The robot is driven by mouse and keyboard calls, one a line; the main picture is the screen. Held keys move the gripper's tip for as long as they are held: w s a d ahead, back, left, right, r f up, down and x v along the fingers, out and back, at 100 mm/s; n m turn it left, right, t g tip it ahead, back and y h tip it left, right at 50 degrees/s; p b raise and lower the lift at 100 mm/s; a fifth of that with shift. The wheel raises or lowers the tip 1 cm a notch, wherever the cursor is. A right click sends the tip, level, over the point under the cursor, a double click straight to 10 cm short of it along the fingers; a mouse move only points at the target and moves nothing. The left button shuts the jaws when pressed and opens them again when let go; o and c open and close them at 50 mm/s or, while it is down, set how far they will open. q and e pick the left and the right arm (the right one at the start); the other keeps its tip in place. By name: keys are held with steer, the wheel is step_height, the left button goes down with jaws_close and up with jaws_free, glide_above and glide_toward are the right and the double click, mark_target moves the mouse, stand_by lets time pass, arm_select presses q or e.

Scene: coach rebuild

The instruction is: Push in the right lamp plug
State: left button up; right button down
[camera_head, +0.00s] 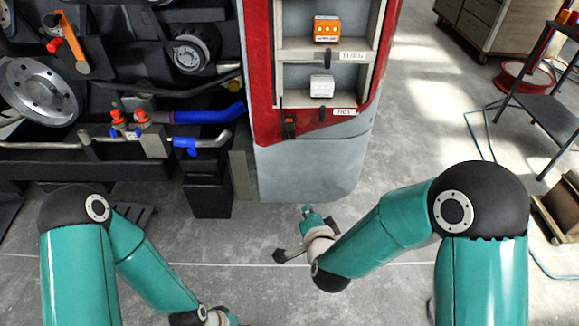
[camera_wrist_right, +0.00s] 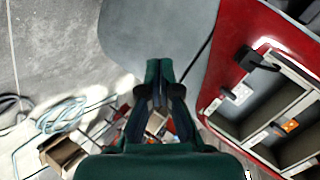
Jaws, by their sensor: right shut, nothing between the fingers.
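My right gripper (camera_head: 306,209) is below the panel, in front of the grey lower skirt. In the wrist view its fingertips (camera_wrist_right: 159,66) are together and empty, apart from the connector. Only a bit of my left gripper shows at the bottom edge; its fingers are hidden.
Two compartments hold an orange block (camera_head: 327,29) labelled TURN and a white block (camera_head: 322,86) with a label below. Blue hoses (camera_head: 208,114) and dark machinery fill the left. A stool (camera_head: 545,95) stands right. The floor between is clear.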

mark_target(289, 136)
arm_select(q)
step_height(289, 136, down, 7)
steer(key=b, duration=0.5)
steer(key=shift+f, duration=0.2)
arm_select(e)
steer(key=a+r+m+t+h, duration=0.1)
steer(key=a+r+m+t, duration=0.4)
steer(key=r, duration=0.4)
steer(key=shift+w+r+m+t+h, duration=0.35)
steer(key=shift+w+m+t+h, duration=0.1)
steer(key=shift+m, duration=0.35)
arm_select(q)
steer(key=shift+r+p, duration=0.45)
steer(key=shift+p, duration=0.05)
arm_select(e)
steer(key=w, duration=1.4)
